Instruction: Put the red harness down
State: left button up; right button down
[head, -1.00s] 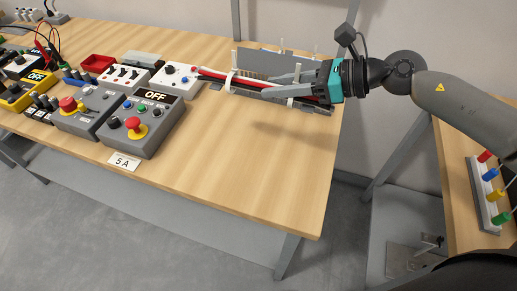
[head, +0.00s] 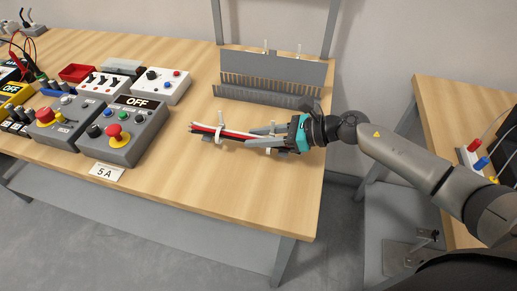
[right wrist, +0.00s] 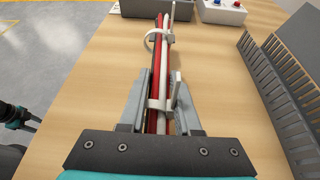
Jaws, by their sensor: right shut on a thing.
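The red harness (head: 203,129) is a bundle of red, white and dark wires with white ties. My right gripper (head: 270,138) is shut on it, over the wooden table in front of the grey slotted rack. In the right wrist view the harness (right wrist: 164,65) runs lengthwise away from me between the fingers of the right gripper (right wrist: 162,95), with one tie at the fingers and another farther out. Its far end points toward the grey control box. I cannot tell whether the harness touches the tabletop.
The grey slotted rack (head: 270,75) stands at the table's back right. The wooden tabletop (head: 230,185) in front is clear.

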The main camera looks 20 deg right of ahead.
aim_at(259, 155)
jog(key=shift+f+b, duration=0.4)
jog(key=shift+f, duration=1.6)
jog(key=shift+f, duration=0.15)
jog(key=c, duration=0.6)
grip_release()
jog(key=shift+r, duration=0.2)
jog(key=v, duration=1.2)
jog(key=shift+a, duration=0.1)
